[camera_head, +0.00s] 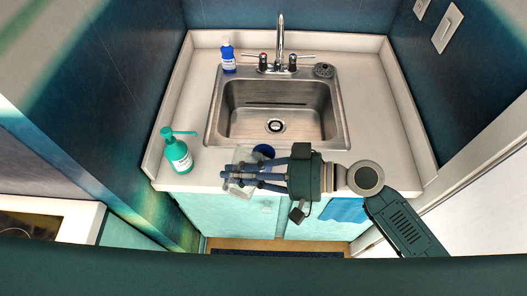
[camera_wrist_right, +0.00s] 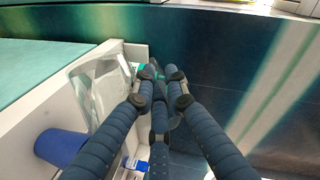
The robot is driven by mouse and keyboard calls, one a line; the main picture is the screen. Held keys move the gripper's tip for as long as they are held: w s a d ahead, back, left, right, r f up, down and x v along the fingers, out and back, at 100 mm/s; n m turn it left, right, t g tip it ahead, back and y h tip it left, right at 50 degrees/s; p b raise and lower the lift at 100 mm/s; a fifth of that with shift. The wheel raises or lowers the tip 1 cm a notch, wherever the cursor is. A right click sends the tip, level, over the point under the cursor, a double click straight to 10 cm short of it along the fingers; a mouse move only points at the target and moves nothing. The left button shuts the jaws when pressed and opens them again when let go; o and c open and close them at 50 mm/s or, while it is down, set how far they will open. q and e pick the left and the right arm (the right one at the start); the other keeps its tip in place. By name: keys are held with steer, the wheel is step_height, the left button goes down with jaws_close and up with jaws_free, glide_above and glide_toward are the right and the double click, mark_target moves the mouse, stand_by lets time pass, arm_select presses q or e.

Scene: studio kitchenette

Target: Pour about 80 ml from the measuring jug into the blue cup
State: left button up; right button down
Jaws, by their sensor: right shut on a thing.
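The measuring jug is clear; it shows around my right gripper's fingers in the head view (camera_head: 241,157) and left of the fingers in the right wrist view (camera_wrist_right: 97,88). My right gripper (camera_head: 232,178) is shut on the jug at the front edge of the counter. The jug's tilt and liquid level cannot be made out. The blue cup (camera_head: 264,151) is just behind the gripper, between it and the sink, partly hidden by the fingers. In the right wrist view the cup (camera_wrist_right: 60,147) is at the lower left, close to the jug. My left gripper is not in view.
A teal pump bottle (camera_head: 177,153) stands on the counter to the left. A blue bottle with a white label (camera_head: 228,58) stands at the back left. The steel sink (camera_head: 275,110) with its faucet (camera_head: 281,40) fills the middle. The counter right of the sink is clear.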

mark_target(233, 191)
steer(key=shift+w+d+r+m+y, duration=0.1)
steer(key=shift+w+r+m+y, duration=0.2)
steer(key=shift+r, duration=0.2)
stand_by(1.0)
steer(key=f+n, duration=0.1)
steer(key=s+f+n+h+b, duration=0.1)
steer(key=f, duration=0.1)
steer(key=s+a+f+n+t+b, duration=0.1)
steer(key=f, duration=0.1)
steer(key=shift+s+h, duration=0.2)
steer(key=shift+h, duration=0.1)
steer(key=shift+s+a+n, duration=0.1)
steer(key=shift+n, duration=0.2)
steer(key=shift+s+a+f+n+t+h, duration=0.15)
steer(key=shift+s+f+n+t+h, duration=0.15)
steer(key=shift+f, duration=0.4)
stand_by(0.7)
steer(key=s+a+f+n+t+h+p, duration=0.1)
steer(key=s+a+f+n+t, duration=0.1)
steer(key=f, duration=0.4)
steer(key=shift+s+n+t+h+p, duration=0.4)
steer(key=shift+s+n+t, duration=0.2)
steer(key=shift+s+n, duration=0.65)
